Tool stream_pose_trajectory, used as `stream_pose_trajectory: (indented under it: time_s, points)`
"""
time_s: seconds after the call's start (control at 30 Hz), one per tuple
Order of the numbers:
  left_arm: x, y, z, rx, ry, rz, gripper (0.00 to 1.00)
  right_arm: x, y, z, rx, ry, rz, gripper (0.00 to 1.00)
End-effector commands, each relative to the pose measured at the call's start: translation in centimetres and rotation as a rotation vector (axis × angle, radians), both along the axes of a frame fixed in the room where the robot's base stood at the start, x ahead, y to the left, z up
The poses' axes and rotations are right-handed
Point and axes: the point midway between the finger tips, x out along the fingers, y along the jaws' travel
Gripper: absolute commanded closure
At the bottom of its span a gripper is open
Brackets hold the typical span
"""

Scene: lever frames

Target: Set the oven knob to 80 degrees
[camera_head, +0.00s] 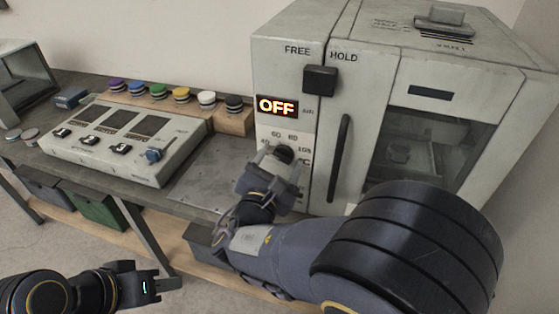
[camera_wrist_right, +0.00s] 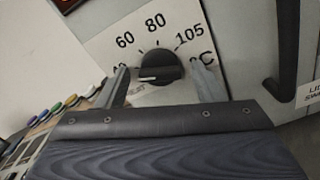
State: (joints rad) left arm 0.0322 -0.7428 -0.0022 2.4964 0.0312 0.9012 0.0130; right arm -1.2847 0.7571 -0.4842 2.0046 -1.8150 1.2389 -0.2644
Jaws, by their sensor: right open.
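The oven (camera_head: 410,115) is a pale grey box at the right, with a glass door. Its display (camera_head: 277,106) reads OFF in orange. The black oven knob (camera_wrist_right: 160,67) sits below it on a white dial plate (camera_wrist_right: 188,30) marked 60, 80 and 105. The white pointer line on the knob points left, below the 60 and near a partly hidden mark. My right gripper (camera_wrist_right: 162,85) is open, with its fingers on either side of the knob and apart from it in the picture; contact cannot be told. My left gripper (camera_head: 150,283) is low at the left, away from the oven; its jaws are unclear.
A black FREE/HOLD switch (camera_head: 320,80) and a vertical door handle (camera_head: 340,158) are near the knob. Several coloured knobs line a wooden rack (camera_head: 228,121). A metal plate (camera_head: 205,185) is bare.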

Motion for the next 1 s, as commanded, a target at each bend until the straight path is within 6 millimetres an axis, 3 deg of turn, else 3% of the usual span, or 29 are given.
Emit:
stream_pose_trajectory:
  time_s: [0.23, 0.57, 0.77, 1.0]
  points:
    - [0.0, 0.0, 0.0, 0.000, 0.000, 0.000, 0.64, 0.1, 0.0, 0.0, 0.000, 0.000, 0.000, 0.38]
    - [0.0, 0.0, 0.0, 0.000, 0.000, 0.000, 0.64, 0.1, 0.0, 0.0, 0.001, 0.000, 0.000, 0.81]
    - [0.0, 0.0, -0.3, 0.000, 0.000, 0.000, 0.64, 0.1, 0.0, -0.1, 0.011, -0.003, 0.000, 0.83]
    - [0.0, 0.0, -2.0, 0.000, 0.000, 0.000, 0.64, 0.1, 0.0, -0.4, 0.094, -0.030, 0.000, 0.83]
